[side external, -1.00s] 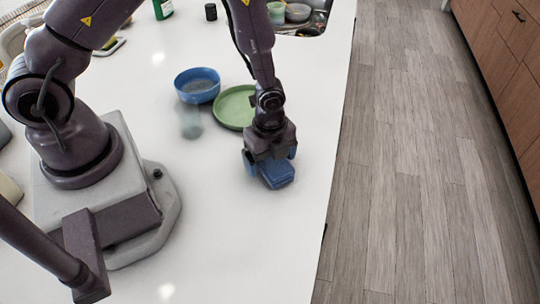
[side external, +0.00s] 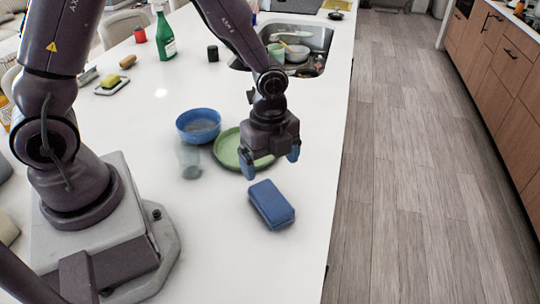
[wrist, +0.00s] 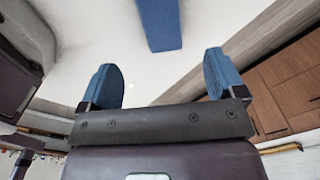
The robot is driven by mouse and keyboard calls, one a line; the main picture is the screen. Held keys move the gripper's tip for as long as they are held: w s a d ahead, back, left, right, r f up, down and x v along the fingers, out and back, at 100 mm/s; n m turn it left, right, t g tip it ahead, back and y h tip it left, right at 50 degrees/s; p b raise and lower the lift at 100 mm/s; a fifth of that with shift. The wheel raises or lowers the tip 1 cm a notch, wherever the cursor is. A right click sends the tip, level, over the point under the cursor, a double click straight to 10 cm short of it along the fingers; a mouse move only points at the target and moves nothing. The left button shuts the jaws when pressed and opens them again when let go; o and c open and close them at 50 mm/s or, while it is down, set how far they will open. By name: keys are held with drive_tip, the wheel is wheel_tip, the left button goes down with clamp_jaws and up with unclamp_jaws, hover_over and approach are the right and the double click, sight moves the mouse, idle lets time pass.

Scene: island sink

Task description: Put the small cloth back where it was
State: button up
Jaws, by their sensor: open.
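The small cloth, a blue folded block-like piece (side external: 271,204), lies on the white counter toward its right edge. It also shows at the top of the wrist view (wrist: 160,24). My gripper (side external: 270,168) is open and empty, with its blue fingertips apart. It is above the counter, just behind the cloth in the side view and clear of it. In the wrist view my gripper's fingers (wrist: 162,85) stand wide apart with nothing between them.
A green plate (side external: 228,150) is partly behind my gripper, beside a blue bowl (side external: 198,125) and a clear glass (side external: 188,161). A sink (side external: 300,40) with dishes, a green bottle (side external: 165,38) and a sponge dish (side external: 112,86) are farther back. The counter's front is clear.

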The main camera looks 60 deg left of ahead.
drive_tip(key=s+a+r+n+t, duration=0.2)
drive_tip(key=s+r+n, duration=0.4)
drive_tip(key=r+n, duration=0.3)
drive_tip(key=s+a+r+n+t, duration=0.2)
drive_tip(key=s+r+n, duration=0.4)
drive_tip(key=r+n, duration=0.3)
drive_tip(key=shift+s+a+r+t, duration=0.3)
drive_tip(key=shift+r+t, duration=0.5)
drive_tip(key=shift+r, duration=1.5)
